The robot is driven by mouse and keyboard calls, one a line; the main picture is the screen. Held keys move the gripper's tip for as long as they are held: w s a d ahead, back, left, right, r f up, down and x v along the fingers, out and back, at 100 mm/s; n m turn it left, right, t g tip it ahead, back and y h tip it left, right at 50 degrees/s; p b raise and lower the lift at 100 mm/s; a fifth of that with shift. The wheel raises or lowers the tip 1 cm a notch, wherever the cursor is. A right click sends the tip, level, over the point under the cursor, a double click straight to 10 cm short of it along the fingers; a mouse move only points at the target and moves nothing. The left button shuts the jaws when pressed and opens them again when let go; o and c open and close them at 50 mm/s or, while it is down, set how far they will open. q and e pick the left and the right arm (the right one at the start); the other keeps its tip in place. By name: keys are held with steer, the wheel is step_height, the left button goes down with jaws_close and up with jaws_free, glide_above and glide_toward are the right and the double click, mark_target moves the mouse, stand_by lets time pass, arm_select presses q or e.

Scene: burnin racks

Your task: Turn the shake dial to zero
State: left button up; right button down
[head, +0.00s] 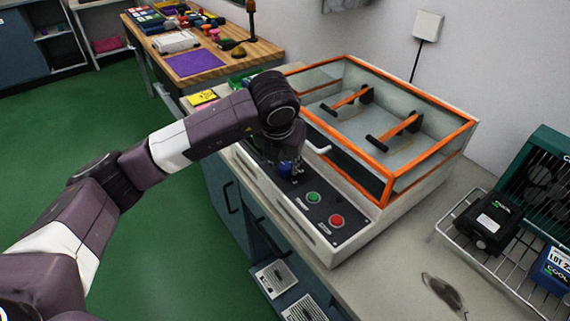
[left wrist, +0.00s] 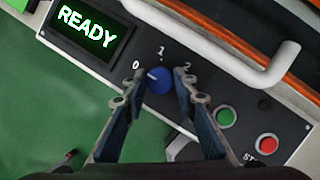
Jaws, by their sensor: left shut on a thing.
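The shake dial (left wrist: 159,82) is a round blue knob on the dark control panel, with the marks 0, 1 and 2 around its far side. Its white pointer mark points to the upper left, on the 0 side of the 1. My left gripper (left wrist: 160,82) is shut on the dial, with one finger on either side of it. In the head view my left gripper (head: 290,172) reaches down onto the panel and mostly hides the dial. My right gripper is not in view.
A green button (head: 313,197) and a red button (head: 336,221) sit right of the dial. A lit display (left wrist: 92,30) reads READY. A white handle (left wrist: 262,68) and the orange-framed clear lid (head: 385,165) stand close behind. A wire rack (head: 455,222) stands at the right.

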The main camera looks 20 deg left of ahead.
arm_select(q)
steer(key=shift+r, duration=0.1)
steer(key=o, duration=1.2)
steer(key=shift+c, duration=0.2)
steer(key=v, duration=1.2)
